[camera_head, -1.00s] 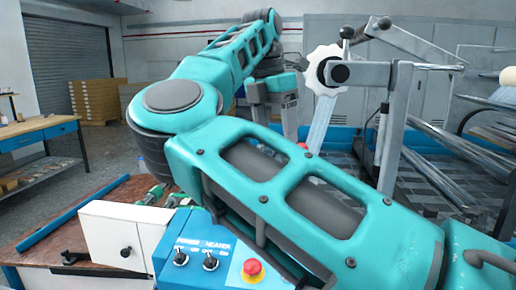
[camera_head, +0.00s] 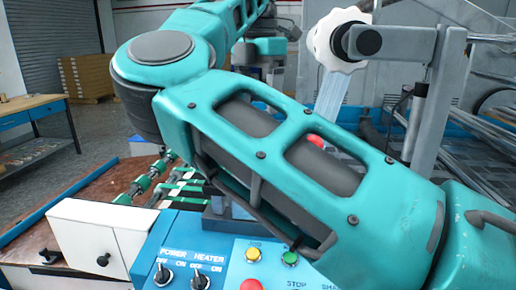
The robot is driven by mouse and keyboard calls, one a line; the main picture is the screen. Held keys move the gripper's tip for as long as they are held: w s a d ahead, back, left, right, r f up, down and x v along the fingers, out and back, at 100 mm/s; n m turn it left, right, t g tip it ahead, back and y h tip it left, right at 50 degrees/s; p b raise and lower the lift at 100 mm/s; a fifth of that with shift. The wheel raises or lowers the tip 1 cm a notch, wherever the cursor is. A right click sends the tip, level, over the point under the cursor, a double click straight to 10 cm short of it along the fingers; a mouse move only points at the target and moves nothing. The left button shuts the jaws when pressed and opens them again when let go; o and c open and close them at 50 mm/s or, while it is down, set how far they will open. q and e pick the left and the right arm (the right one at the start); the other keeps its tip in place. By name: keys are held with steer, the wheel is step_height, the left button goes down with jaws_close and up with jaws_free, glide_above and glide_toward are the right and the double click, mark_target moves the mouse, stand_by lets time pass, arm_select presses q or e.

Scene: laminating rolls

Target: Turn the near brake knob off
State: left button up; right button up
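A white scalloped knob (camera_head: 341,41) with a black hub sits on a grey bracket at the upper right of the head view. I take it for the near brake knob. A clear strip hangs below it. A large teal arm of mine comes in from the lower right, bends at the left and runs back up to the top centre. Near its far end is a teal and grey part (camera_head: 265,48), possibly my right gripper. Its fingers cannot be made out and it is apart from the knob in the picture. My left gripper is not visible.
A blue control panel (camera_head: 232,262) with switches and buttons is partly under my arm. A white box (camera_head: 92,237) adjoins it.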

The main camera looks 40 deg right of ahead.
step_height(320, 180, down, 11)
stand_by(0.3)
steer(key=shift+c, duration=0.4)
steer(key=shift+c, duration=1.4)
steer(key=c, duration=0.7)
